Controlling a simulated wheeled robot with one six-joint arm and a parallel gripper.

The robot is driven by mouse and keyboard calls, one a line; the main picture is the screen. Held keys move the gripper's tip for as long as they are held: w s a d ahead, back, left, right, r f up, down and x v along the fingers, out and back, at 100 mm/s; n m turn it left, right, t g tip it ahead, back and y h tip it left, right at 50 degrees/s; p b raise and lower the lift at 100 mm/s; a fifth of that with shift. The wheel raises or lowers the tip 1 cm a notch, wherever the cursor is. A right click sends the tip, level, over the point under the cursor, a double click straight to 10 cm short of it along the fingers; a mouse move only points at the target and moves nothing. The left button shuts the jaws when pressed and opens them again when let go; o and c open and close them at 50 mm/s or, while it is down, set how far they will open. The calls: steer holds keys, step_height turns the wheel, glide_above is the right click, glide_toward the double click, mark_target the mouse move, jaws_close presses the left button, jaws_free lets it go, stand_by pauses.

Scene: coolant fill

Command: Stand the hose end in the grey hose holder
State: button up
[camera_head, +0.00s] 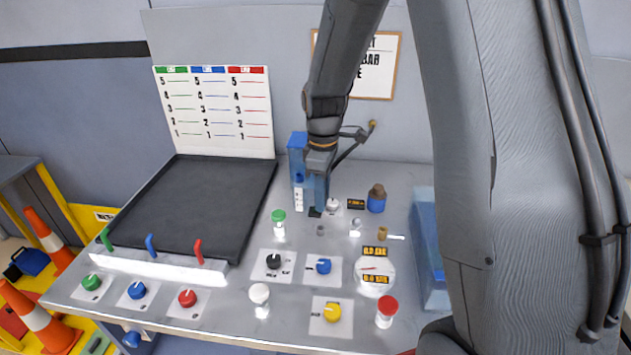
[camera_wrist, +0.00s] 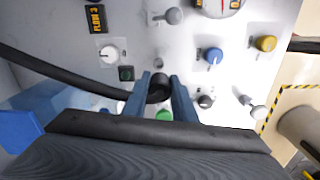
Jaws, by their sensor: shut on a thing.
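My gripper (camera_wrist: 160,84) has its two blue fingers shut on the black hose end (camera_wrist: 158,88) in the wrist view. The black hose (camera_wrist: 70,72) curves away to the left from the fingers. In the head view my gripper (camera_head: 319,198) reaches down close over the back middle of the table. A small grey round fitting (camera_head: 320,230), which looks like the hose holder, stands on the table just in front of it. It also shows in the wrist view (camera_wrist: 158,63), apart from the hose end. The height gap between them cannot be told.
A green-capped bottle (camera_head: 279,222) stands left of the fitting. A black knob (camera_head: 273,260), a blue knob (camera_head: 323,266) and a gauge (camera_head: 375,275) lie nearer the front. A white knob (camera_head: 333,204) is close to my fingers. A black tray (camera_head: 205,200) fills the left.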

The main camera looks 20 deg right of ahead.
mark_target(322, 220)
steer(key=shift+w, duration=0.15)
steer(key=shift+d+r, duration=0.1)
stand_by(0.3)
steer(key=shift+f+b, duration=1.25)
steer(key=shift+f, duration=1.7)
steer(key=shift+p, duration=0.55)
steer(key=shift+f+b, duration=0.65)
steer(key=shift+f, duration=0.95)
steer(key=o, duration=0.9)
